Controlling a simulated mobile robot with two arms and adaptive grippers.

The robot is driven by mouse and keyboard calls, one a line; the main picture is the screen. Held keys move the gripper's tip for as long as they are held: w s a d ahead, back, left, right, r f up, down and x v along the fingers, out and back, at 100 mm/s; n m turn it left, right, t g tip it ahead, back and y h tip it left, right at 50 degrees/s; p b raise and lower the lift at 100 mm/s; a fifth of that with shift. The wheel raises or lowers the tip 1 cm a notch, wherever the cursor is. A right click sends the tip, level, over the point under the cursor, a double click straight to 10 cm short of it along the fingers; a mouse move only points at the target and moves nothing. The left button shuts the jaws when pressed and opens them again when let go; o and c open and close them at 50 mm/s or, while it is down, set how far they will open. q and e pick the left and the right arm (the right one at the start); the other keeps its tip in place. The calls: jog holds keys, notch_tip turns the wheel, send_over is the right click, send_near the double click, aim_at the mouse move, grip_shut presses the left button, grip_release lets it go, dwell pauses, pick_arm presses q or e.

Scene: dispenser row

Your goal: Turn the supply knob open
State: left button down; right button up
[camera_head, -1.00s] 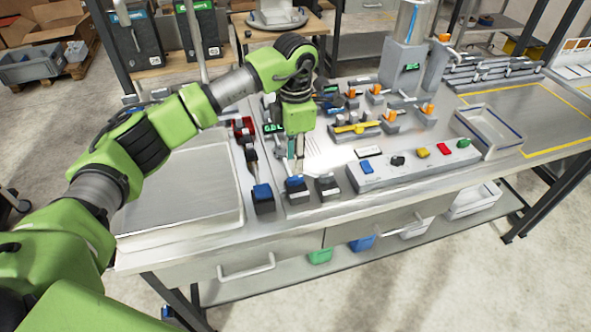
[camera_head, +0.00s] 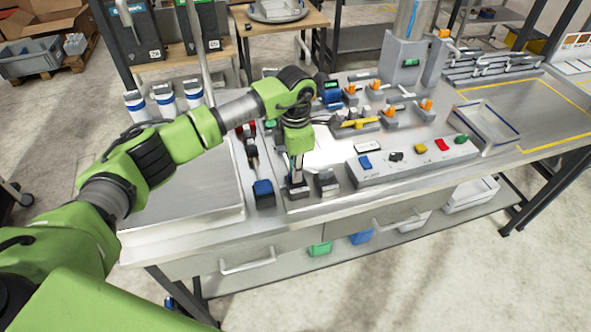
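A grey control box (camera_head: 432,164) on the bench carries a black knob (camera_head: 396,156), a blue switch (camera_head: 366,162) and yellow, red and green buttons. No readable label shows which control is the supply knob. My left gripper (camera_head: 297,184) points down over a small block near the bench's front edge, left of the control box. The fingers hide most of the block's top, and they look close to it or touching it. The fingers are too small to tell whether they are open or shut. My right gripper is out of view.
A blue-topped block (camera_head: 263,193) and a grey block (camera_head: 327,183) stand on either side of my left gripper. Orange-capped fittings (camera_head: 388,116) and a yellow-handled part (camera_head: 357,124) are behind. White bottles (camera_head: 164,98) stand at the back left. A tray (camera_head: 486,129) is at right.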

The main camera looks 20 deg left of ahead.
pick_arm(q)
jog(key=n+b, duration=0.3)
jog(key=n, duration=0.1)
jog(key=shift+f, duration=0.1)
jog(key=n+b, duration=0.2)
jog(key=n, duration=0.3)
jog(key=shift+n, duration=0.4)
jog(key=n+b, duration=0.1)
jog(key=n, duration=0.3)
jog(key=shift+b, duration=0.4)
jog(key=shift+r+n+b, duration=0.2)
jog(key=shift+n+b, duration=0.25)
jog(key=shift+n, duration=1.55)
jog(key=shift+w, duration=0.1)
jog(key=c, duration=2.1)
grip_release()
